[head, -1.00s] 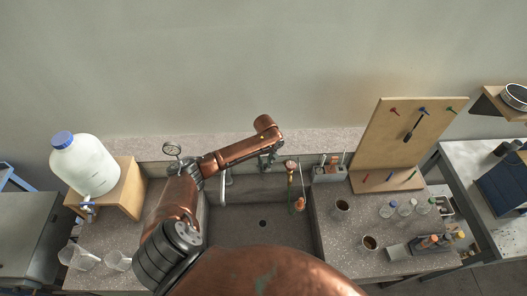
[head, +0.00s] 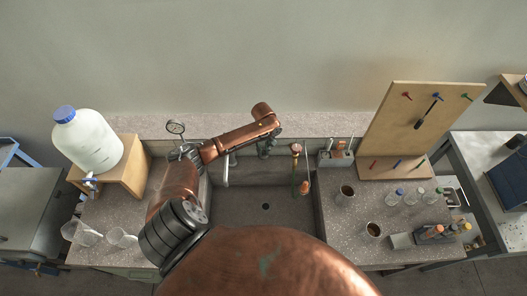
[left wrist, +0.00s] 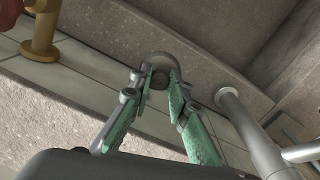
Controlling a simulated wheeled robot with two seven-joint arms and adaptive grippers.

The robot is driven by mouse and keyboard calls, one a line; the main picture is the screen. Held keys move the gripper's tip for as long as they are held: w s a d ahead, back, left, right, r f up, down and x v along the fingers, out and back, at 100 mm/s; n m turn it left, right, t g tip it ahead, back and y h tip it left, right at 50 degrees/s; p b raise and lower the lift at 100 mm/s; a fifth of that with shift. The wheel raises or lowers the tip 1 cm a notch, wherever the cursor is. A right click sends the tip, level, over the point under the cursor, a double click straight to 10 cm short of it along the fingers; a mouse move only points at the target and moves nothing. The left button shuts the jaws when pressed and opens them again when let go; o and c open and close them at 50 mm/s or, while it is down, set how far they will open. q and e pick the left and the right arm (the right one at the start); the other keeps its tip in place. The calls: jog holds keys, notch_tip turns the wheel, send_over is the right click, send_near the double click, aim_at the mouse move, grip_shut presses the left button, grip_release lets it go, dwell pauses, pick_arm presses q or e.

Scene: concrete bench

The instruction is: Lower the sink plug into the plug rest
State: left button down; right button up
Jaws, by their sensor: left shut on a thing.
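My left gripper (head: 264,150) is over the back of the sink, near its rear edge. In the left wrist view its green-padded fingers (left wrist: 161,82) are shut on a round grey piece, which I take to be the sink plug (left wrist: 159,62). The plug is too small to make out in the head view. I cannot pick out the plug rest in either view. My right gripper is not in view.
The stone sink (head: 235,207) has a dark drain hole (head: 266,206). A brass tap (head: 296,150) stands right of my gripper and a grey pipe (head: 226,170) left. A holder with tools (head: 335,158) sits at the right rim. The sink basin is clear.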

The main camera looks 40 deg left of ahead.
aim_at(263, 156)
pick_arm(q)
jog(key=shift+f+b, duration=0.4)
jog(key=shift+f, duration=0.3)
jog(key=shift+f+b, duration=0.65)
jog(key=shift+f, duration=1.95)
jog(key=shift+d, duration=0.1)
jog(key=shift+p, duration=0.3)
jog(key=shift+f, duration=0.15)
jog(key=shift+f, duration=0.35)
